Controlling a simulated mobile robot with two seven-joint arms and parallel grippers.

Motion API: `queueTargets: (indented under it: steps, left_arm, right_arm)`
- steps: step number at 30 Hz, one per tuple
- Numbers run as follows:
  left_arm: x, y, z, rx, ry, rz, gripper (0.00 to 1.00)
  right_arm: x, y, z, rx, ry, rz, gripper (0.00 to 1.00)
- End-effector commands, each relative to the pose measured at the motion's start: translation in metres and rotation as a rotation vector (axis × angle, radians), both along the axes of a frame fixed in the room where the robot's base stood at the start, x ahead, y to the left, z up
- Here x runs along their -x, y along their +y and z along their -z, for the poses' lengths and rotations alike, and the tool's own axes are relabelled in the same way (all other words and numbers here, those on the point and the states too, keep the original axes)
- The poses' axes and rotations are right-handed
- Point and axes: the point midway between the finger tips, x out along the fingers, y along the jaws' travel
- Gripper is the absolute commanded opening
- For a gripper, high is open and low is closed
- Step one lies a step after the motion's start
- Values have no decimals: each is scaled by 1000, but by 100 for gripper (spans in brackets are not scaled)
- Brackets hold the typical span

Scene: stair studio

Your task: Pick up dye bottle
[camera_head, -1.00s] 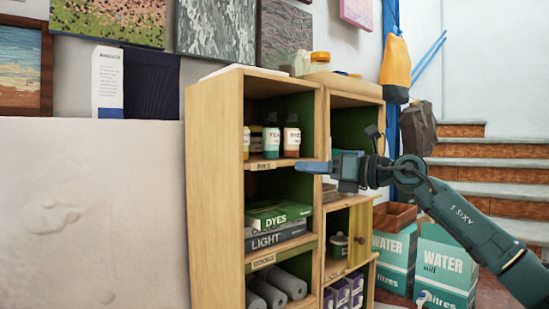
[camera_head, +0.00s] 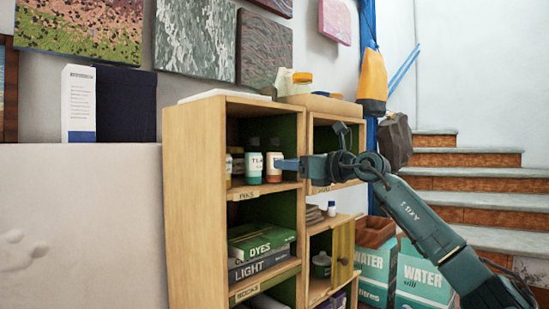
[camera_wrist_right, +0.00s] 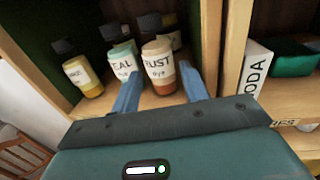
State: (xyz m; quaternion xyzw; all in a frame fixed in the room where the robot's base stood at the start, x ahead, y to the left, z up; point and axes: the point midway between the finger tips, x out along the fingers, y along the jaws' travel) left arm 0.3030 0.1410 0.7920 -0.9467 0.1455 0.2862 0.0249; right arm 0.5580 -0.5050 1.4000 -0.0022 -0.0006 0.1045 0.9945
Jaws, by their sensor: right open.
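Several dye bottles with dark caps and white labels stand upright on the upper left shelf. The rust bottle (camera_head: 273,170) is at the right, with the teal bottle (camera_head: 254,168) beside it. In the right wrist view the rust bottle (camera_wrist_right: 160,72) stands ahead between the spread blue fingers, with the teal bottle (camera_wrist_right: 123,62) close on its left and a yellow bottle (camera_wrist_right: 86,76) further left. My right gripper (camera_head: 284,164) is open and empty at the shelf opening, and its finger overlaps the rust bottle in the head view. My left gripper is not in view.
The wooden shelf unit (camera_head: 194,190) has side walls and a central divider close to the gripper. A box marked "ODA" (camera_wrist_right: 255,78) stands right of the divider. Books marked DYES (camera_head: 262,243) lie below. Water boxes (camera_head: 420,275) and stairs are right.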

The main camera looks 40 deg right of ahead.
Motion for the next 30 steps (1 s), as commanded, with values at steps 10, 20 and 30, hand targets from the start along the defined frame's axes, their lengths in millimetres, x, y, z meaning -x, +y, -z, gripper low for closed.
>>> queueTargets:
  steps: [10, 20, 30]
  left_arm:
    - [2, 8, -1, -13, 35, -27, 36]
    - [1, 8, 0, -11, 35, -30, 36]
    - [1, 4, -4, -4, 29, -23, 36]
  right_arm:
    - [-34, 7, -2, 0, 0, -1, 45]
    - [-34, 7, -1, 0, 0, -1, 31]
    - [-33, 7, -2, 0, -2, -1, 12]
